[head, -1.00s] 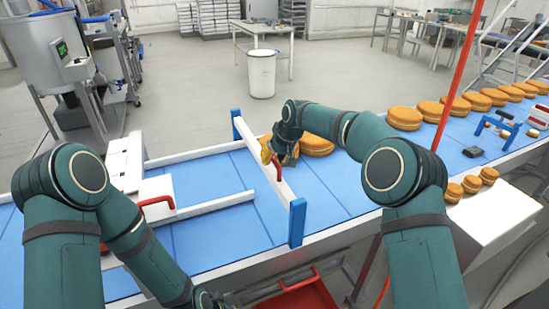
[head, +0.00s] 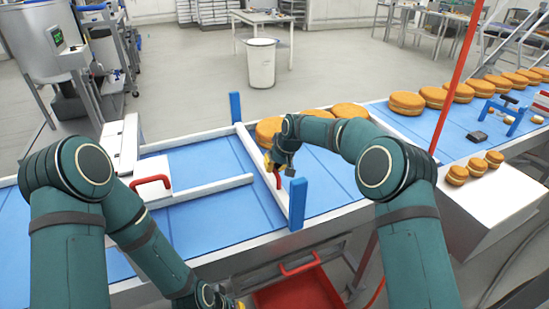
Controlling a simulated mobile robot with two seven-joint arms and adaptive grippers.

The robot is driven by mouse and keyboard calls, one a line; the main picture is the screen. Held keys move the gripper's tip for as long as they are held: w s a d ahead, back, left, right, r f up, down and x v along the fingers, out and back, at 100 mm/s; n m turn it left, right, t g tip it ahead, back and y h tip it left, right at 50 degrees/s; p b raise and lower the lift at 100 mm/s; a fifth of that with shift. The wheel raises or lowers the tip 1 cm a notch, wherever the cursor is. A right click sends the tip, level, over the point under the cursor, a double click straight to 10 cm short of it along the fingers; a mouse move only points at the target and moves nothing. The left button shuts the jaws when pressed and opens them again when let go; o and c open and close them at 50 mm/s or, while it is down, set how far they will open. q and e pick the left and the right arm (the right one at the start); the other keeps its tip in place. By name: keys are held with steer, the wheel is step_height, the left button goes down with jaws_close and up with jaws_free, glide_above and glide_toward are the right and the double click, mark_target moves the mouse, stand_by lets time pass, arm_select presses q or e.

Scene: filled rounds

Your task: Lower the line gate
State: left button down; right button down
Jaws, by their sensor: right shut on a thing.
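The line gate (head: 257,159) is a white bar across the blue conveyor between two blue posts (head: 235,108). The bar sits low, near the belt, with the near post (head: 298,204) standing well above it. A red handle (head: 279,180) is on the bar. My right gripper (head: 271,163) is shut on this handle, partly hidden by its own wrist. Filled rounds (head: 268,130) stand on the belt just behind the bar. My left gripper (head: 238,304) shows only as a small yellow part at the bottom edge; its jaws are hidden.
White guide rails (head: 200,193) and a white block with a red handle (head: 153,182) lie left of the gate. A red tray (head: 300,292) is below the conveyor's near side. More rounds (head: 406,103) line the belt to the right. A red pole (head: 455,75) rises at the right.

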steer(key=shift+s+f, duration=0.2)
steer(key=shift+f, duration=0.35)
steer(key=c, duration=0.9)
jaws_free()
steer(key=shift+w+f, duration=0.1)
steer(key=shift+c, duration=0.2)
steer(key=shift+w+a, duration=0.1)
steer(key=shift+r, duration=0.25)
steer(key=shift+d+r, duration=0.2)
steer(key=shift+r, duration=0.25)
steer(key=v, duration=1.1)
